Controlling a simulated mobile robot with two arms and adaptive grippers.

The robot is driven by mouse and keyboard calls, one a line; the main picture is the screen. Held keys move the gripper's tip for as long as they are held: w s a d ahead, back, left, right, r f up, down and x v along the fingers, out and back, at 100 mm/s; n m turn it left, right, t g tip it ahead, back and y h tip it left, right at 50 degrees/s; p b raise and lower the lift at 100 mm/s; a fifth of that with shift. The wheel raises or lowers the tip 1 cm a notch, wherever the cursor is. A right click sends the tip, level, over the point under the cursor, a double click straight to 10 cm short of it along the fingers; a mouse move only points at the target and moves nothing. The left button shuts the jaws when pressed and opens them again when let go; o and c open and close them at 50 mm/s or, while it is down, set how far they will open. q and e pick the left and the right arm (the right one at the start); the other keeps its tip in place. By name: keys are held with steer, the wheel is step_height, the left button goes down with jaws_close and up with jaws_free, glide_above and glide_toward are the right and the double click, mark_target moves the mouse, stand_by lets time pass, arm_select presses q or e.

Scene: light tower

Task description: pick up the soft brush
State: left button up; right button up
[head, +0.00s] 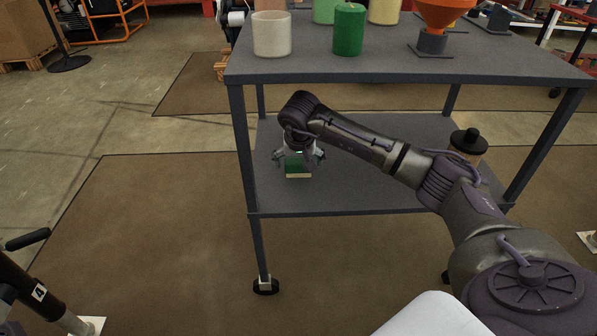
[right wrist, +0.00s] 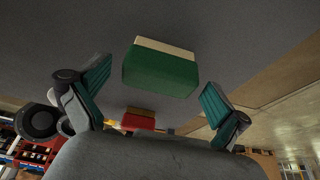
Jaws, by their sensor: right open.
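A green block-shaped brush (head: 297,166) with a cream bristle edge rests on the table's lower shelf. It also shows in the right wrist view (right wrist: 160,72), ahead of the fingertips and between their lines. A red brush (right wrist: 138,122) with a brown edge shows lower in the right wrist view. I take the green one with pale bristles as the soft brush; no label shows. My right gripper (head: 300,158) is open and empty, right at the green brush, one finger to each side; the wrist view (right wrist: 157,73) shows gaps beside both fingers. My left gripper is not in view.
The dark grey table has a top (head: 385,69) above my right forearm and a lower shelf (head: 370,190). Table legs (head: 245,160) stand near the arm. A black-capped jar (head: 468,144) is on the shelf's right. A white cup (head: 272,35) and green cylinder (head: 349,30) stand on top.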

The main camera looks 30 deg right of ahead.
steer(key=shift+x, duration=0.75)
steer(key=c, duration=1.1)
steer(key=shift+c, duration=0.2)
steer(key=shift+r, duration=0.1)
